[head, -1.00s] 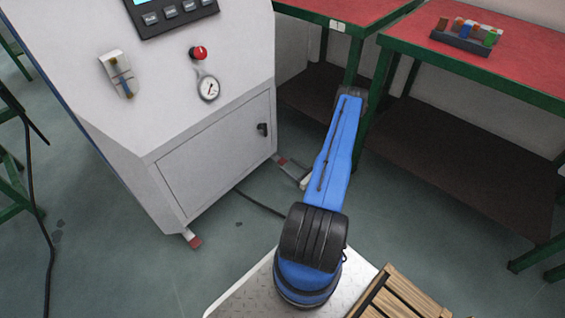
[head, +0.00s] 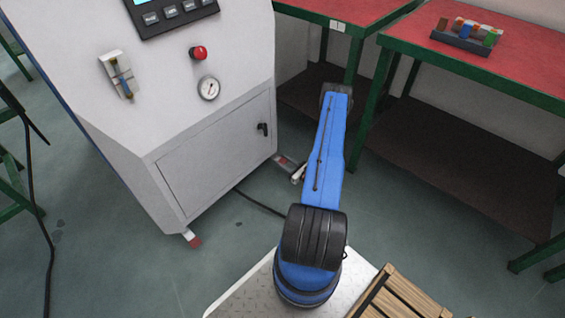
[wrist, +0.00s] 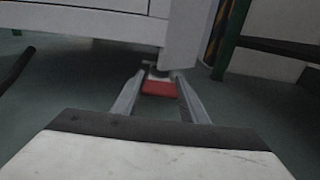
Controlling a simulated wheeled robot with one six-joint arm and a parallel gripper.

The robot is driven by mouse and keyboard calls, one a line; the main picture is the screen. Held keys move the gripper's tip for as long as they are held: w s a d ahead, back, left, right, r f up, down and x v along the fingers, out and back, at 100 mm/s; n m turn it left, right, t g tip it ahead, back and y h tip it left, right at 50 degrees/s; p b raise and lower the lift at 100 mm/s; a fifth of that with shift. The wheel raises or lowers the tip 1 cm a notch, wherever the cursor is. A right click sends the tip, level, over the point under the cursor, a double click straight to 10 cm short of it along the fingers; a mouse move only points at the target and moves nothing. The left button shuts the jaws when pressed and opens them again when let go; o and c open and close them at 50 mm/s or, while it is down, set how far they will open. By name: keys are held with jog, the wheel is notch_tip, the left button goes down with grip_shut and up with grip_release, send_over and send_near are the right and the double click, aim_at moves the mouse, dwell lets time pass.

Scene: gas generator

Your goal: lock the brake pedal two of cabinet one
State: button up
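The white cabinet (head: 215,155) stands at the left in the head view. A red brake pedal (head: 195,242) is at its near bottom corner, and another shows at its right bottom corner (head: 281,159). In the wrist view a red pedal (wrist: 158,89) lies ahead under the cabinet's corner. My gripper (wrist: 160,82) is open, with one finger on each side of that pedal in the picture. Whether the fingers touch it I cannot tell. In the head view my blue arm reaches toward the right corner, and only a little of my gripper (head: 298,175) shows.
Red-topped tables (head: 520,70) with green legs and dark lower shelves stand to the right of the cabinet. A green leg (wrist: 229,40) is close at the right in the wrist view. A dark cable (head: 262,204) lies on the floor beside the cabinet.

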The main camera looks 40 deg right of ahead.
grip_shut()
jog(key=shift+w+f, duration=0.15)
jog(key=shift+f, duration=1.1)
jog(key=shift+w+f, duration=0.1)
jog(key=shift+f, duration=1.15)
jog(key=o, duration=1.2)
grip_release()
jog(key=s, duration=0.5)
jog(key=s+d, duration=0.1)
jog(key=s, duration=1.1)
jog(key=shift+s+d, duration=0.15)
jog(key=shift+s, duration=0.1)
